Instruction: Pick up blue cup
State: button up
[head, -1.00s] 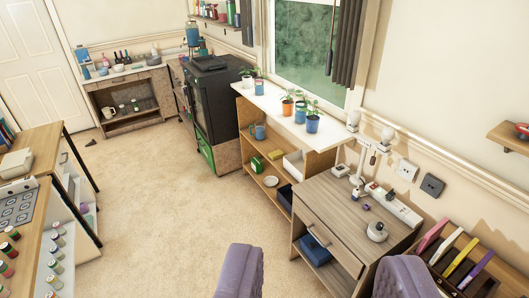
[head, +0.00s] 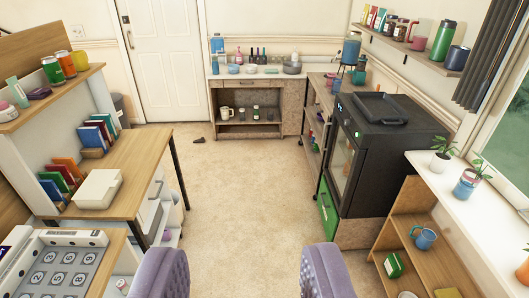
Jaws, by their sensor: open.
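A blue cup with a handle (head: 425,239) stands on the upper shelf of the wooden shelf unit at the right. A second blue mug (head: 457,57) stands at the right end of the high wall shelf. A blue pot with a plant (head: 466,186) is on the white sill. I cannot tell which of them the task means. My gripper (head: 242,256) shows as two purple fingers at the bottom. It is open and empty, over bare carpet and well apart from all the cups.
Carpet (head: 225,190) is clear down the middle. A black oven (head: 385,140) stands at the right, past the shelf unit (head: 402,196). A wooden desk (head: 135,165) with books and a white box is at the left. A counter (head: 280,72) with bottles and bowls is at the back.

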aim_at(336, 85)
jog(key=i, duration=5.2)
jog(key=i+z, duration=0.15)
jog(key=i, duration=0.35)
jog(key=i+j+z, duration=0.2)
jog(key=i, duration=0.3)
jog(key=i+l+z, duration=0.1)
jog(key=z, duration=0.3)
jog(key=i+z, duration=0.55)
jog(key=z, duration=0.25)
jog(key=i+j+z, duration=0.1)
jog(key=i+z, duration=0.15)
jog(key=z, duration=0.2)
jog(key=i+j+z, duration=0.1)
jog(key=i+z, duration=0.2)
jog(key=z, duration=0.15)
